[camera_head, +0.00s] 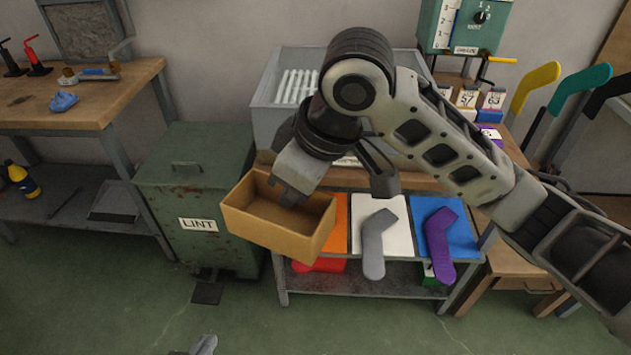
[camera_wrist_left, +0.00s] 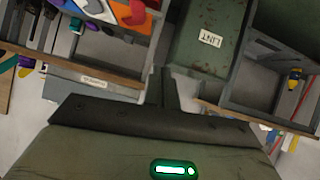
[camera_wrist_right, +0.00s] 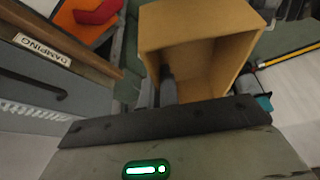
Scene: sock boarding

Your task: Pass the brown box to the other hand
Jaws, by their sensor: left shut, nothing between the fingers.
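The brown box (camera_head: 265,232) is open-topped and empty apart from a finger of my right gripper. It hangs in the air in front of the lint bin and the sock table. My right gripper (camera_head: 287,192) is shut on the box's back wall; the box also fills the upper middle of the right wrist view (camera_wrist_right: 205,50). My left gripper (camera_head: 206,345) shows only as a grey tip at the bottom edge of the head view, below the box and apart from it. In the left wrist view its fingers (camera_wrist_left: 170,90) are together and empty.
A green lint bin (camera_head: 195,175) stands left of the box. A table with grey (camera_head: 375,240) and purple (camera_head: 440,243) socks stands behind and right. A wooden workbench (camera_head: 75,110) is at the left. The green floor (camera_head: 110,310) in front is clear.

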